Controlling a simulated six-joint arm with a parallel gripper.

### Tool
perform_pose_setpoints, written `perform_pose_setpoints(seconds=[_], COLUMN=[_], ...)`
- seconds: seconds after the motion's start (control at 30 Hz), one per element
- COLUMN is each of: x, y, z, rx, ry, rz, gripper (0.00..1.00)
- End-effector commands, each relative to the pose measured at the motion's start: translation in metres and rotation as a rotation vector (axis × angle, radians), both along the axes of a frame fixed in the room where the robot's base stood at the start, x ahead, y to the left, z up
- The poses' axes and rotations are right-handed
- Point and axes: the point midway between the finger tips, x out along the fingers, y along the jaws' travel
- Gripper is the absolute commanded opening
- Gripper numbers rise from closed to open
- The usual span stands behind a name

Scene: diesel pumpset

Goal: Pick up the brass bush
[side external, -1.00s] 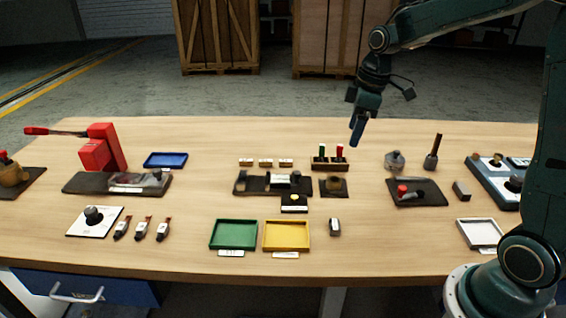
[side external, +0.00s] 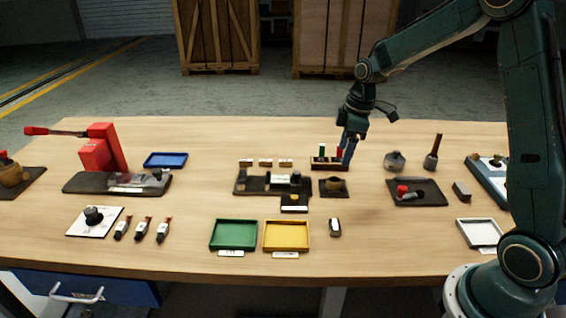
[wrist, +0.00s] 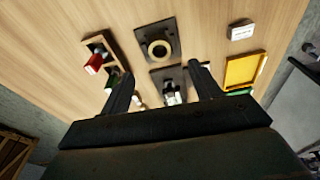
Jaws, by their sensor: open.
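The brass bush (side external: 334,184) is a short ring on a small dark square plate right of the table's middle. In the wrist view the ring (wrist: 158,48) lies on its dark plate, beyond the fingertips and roughly in line with the gap between them. My gripper (side external: 347,160) is above and behind the bush, beside the rack with red and green handles. In the wrist view my gripper (wrist: 160,80) has its two fingers spread, with nothing held between them.
The rack (side external: 329,162) with upright red and green handles stands close by my gripper. A dark fixture (side external: 262,186) is left of the bush. Green (side external: 233,246) and yellow (side external: 287,248) trays lie in front. Bare wood is right of the bush.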

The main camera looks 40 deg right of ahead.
Motion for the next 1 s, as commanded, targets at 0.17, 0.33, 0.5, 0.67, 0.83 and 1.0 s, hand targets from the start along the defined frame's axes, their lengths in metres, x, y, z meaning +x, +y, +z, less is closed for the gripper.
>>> perform_pose_setpoints(seconds=[0.17, 0.33, 0.5, 0.67, 0.83, 1.0], x=[0.002, 0.004, 0.005, 0.005, 0.008, 0.012], y=[0.003, 0.004, 0.004, 0.005, 0.007, 0.010], z=[-0.026, -0.040, -0.043, -0.045, -0.057, -0.076], rx=[0.000, 0.000, -0.001, -0.001, 0.000, 0.000], ry=[0.003, 0.001, -0.001, 0.001, 0.001, 0.003], rz=[0.000, 0.000, 0.000, 0.000, 0.000, 0.000], gripper=[0.63, 0.63, 0.63, 0.63, 0.63, 0.63])
